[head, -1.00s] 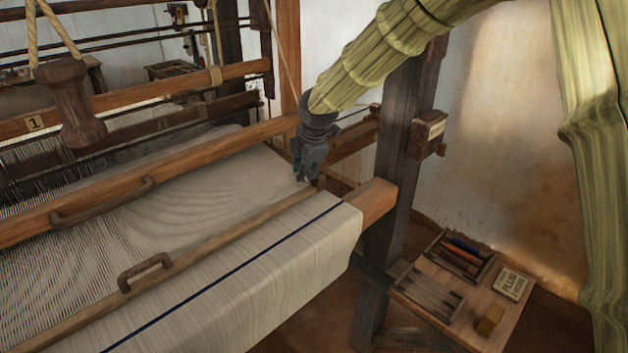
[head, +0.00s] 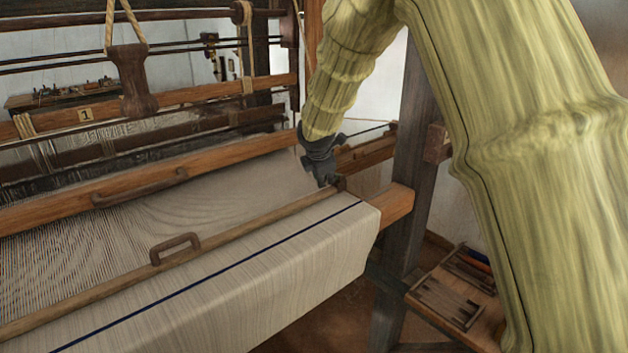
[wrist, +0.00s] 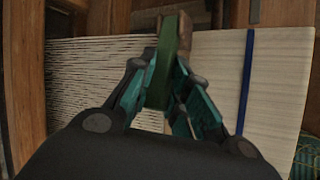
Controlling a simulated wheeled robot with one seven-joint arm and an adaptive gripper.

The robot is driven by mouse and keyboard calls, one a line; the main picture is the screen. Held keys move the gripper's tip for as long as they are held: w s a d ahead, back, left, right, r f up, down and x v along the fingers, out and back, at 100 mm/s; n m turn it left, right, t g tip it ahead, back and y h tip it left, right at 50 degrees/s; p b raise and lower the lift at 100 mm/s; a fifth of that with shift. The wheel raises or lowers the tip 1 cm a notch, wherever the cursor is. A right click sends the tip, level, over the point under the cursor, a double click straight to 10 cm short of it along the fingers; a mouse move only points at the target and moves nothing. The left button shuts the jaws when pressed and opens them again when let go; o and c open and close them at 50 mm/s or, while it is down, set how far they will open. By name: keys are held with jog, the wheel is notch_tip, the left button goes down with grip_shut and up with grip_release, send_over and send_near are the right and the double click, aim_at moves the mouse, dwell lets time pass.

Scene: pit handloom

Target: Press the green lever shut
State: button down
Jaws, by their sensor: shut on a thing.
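The green lever (wrist: 165,62) shows in the wrist view as a dark green bar between the fingers, standing out beyond their tips against the cloth. My gripper (wrist: 162,84), with teal finger pads, is closed around it. In the head view my gripper (head: 326,178) is at the right end of the wooden bar across the cloth (head: 90,286). The lever is hidden there behind the gripper. The lever's lower part and its pivot are hidden, so I cannot tell how far shut it is.
Pale cloth (head: 290,250) with a dark blue stripe is stretched beneath. A brown handle (head: 175,247) stands on the bar. A dark wooden post (head: 405,160) rises close to the right of my arm. A side table with a slotted tray (head: 445,300) is at lower right.

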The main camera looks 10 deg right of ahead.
jog(key=shift+s+f, duration=0.1)
jog(key=shift+f, duration=0.05)
jog(key=c, duration=1.4)
grip_release()
jog(key=shift+o, duration=0.2)
jog(key=shift+r, duration=0.25)
jog(key=v, duration=1.1)
jog(key=shift+s+r, duration=0.2)
jog(key=shift+r, duration=0.05)
jog(key=shift+a, duration=0.15)
